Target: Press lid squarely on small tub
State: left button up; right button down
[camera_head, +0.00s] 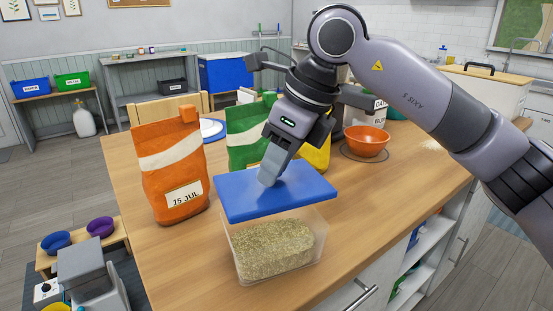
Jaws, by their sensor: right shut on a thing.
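A blue rectangular lid (307,191) is over the small clear tub (317,262), which holds greenish-brown dry contents and stands on the wooden counter. The tub's front and right walls show below the lid; its back rim is hidden. The lid's front edge slopes up to the right and does not line up with the tub's walls. I cannot tell whether the lid touches the rim. My right gripper (270,178) points down and is shut on the lid near its middle. My left gripper is not in view.
An orange bag (172,172) stands left of the lid, and a green bag (243,128) and a yellow bag (318,156) stand behind it. An orange bowl (367,141) is at the back right. The counter (400,198) right of the tub is clear.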

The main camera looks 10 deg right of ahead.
aim_at(280, 185)
notch_tip(280, 185, down, 3)
jog(key=shift+f+b, duration=0.1)
jog(key=shift+b, duration=0.9)
jog(key=shift+f+b, duration=0.85)
jog(key=shift+f, duration=0.2)
jog(key=shift+f, duration=0.15)
jog(key=shift+c, duration=1.4)
grip_release()
